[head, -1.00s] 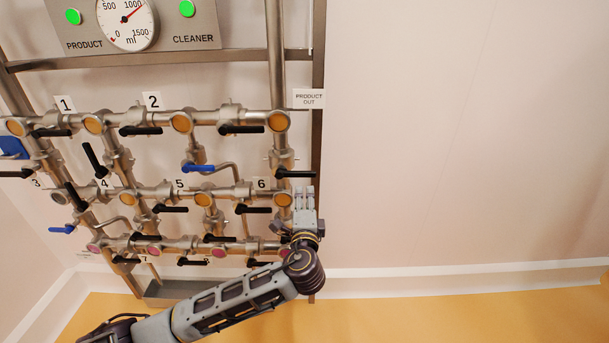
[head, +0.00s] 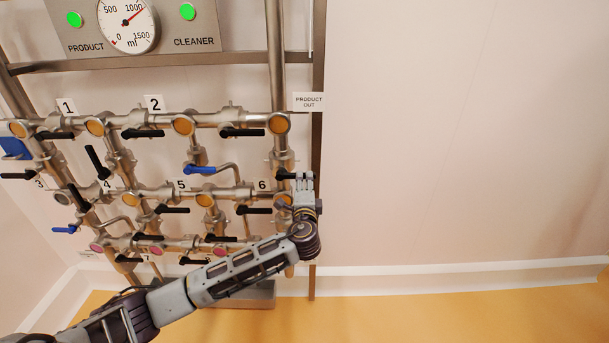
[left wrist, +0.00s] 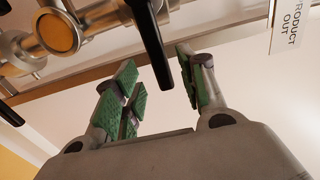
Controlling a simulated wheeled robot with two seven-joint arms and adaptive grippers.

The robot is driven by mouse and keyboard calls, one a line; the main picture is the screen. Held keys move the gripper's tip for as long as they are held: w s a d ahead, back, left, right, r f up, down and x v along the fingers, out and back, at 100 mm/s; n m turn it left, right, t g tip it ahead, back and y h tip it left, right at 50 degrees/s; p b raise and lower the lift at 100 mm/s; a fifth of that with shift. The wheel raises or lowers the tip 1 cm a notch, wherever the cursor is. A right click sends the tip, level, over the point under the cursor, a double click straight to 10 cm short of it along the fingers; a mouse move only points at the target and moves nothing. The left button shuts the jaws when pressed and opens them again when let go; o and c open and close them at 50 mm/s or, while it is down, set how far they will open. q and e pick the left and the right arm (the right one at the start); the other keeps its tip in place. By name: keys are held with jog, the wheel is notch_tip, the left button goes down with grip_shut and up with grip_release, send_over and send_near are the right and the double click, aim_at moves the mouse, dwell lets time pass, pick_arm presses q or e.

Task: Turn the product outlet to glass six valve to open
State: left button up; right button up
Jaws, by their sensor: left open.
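The product outlet to glass six valve (head: 281,160) sits on the right-hand vertical pipe, between the yellow-capped joint under the "PRODUCT OUT" label (head: 309,101) and glass six, marked by the "6" label (head: 262,184). Its black handle (head: 287,175) points right, across the pipe. My left gripper (head: 304,178) is at the handle's free end, partly covering it. In the left wrist view, the black handle (left wrist: 150,42) reaches down between the open green-padded fingers (left wrist: 158,72). I cannot tell whether either pad touches it. My right gripper is not in view.
Other black handles, such as one upper right (head: 242,132), and a blue handle (head: 200,170) stick out from the pipes to the left. The frame's right post (head: 318,140) stands close by. The wall (head: 460,140) to the right is clear.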

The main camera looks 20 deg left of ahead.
aim_at(304, 178)
pick_arm(q)
jog(key=shift+p+x, duration=0.55)
jog(key=shift+x, duration=1.95)
jog(key=shift+c, duration=0.5)
grip_shut()
